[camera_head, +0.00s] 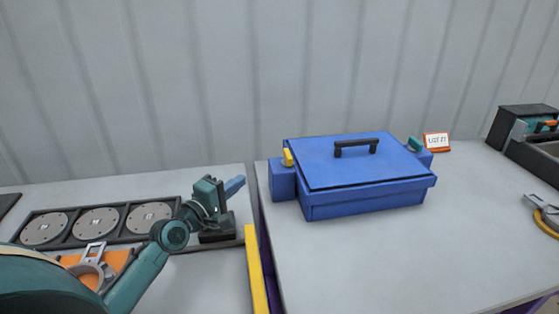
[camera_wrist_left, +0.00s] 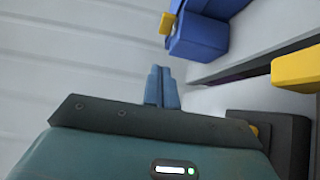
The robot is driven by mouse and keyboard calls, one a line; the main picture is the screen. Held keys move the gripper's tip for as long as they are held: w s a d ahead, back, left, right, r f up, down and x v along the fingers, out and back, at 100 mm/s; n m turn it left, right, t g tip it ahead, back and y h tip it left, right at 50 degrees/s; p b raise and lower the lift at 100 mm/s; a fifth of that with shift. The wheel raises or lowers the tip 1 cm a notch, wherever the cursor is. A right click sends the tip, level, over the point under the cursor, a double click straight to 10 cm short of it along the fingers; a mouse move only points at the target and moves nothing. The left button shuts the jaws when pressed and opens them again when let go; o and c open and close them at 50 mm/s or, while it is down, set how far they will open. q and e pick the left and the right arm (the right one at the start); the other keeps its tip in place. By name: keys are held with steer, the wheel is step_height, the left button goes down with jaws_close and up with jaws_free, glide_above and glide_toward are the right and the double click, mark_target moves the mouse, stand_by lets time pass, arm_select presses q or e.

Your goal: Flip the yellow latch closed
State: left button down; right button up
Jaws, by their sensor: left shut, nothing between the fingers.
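A blue box (camera_head: 330,204) with a closed-looking lid and black handle (camera_head: 355,147) stands on the right-hand table. The yellow latch (camera_head: 288,158) sits on the block at the box's left side and points upward. It also shows at the top of the left wrist view (camera_wrist_left: 167,23), on the blue block. A teal latch (camera_head: 414,144) is on the right side. My left gripper (camera_head: 234,187) is shut and empty, left of the box and apart from the latch; its blue fingers show in the left wrist view (camera_wrist_left: 162,88). My right gripper is not in view.
A yellow bar (camera_head: 256,270) runs along the gap between the two tables. A black rack (camera_head: 66,243) with round discs lies on the left table. A small sign (camera_head: 437,142) stands behind the box, and a dark bin (camera_head: 528,158) is at the far right.

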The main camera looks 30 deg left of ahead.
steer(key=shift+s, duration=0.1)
arm_select(q)
glide_toward(286, 157)
steer(key=w+a, duration=0.3)
steer(key=w+d, duration=0.1)
steer(key=w+d+p, duration=0.1)
steer(key=d, duration=0.1)
steer(key=shift+w+r, duration=0.1)
steer(key=shift+w, duration=0.15)
steer(key=shift+w+d+p, duration=0.25)
steer(key=shift+p, duration=0.05)
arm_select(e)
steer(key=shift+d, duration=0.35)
arm_select(q)
steer(key=shift+d, duration=0.15)
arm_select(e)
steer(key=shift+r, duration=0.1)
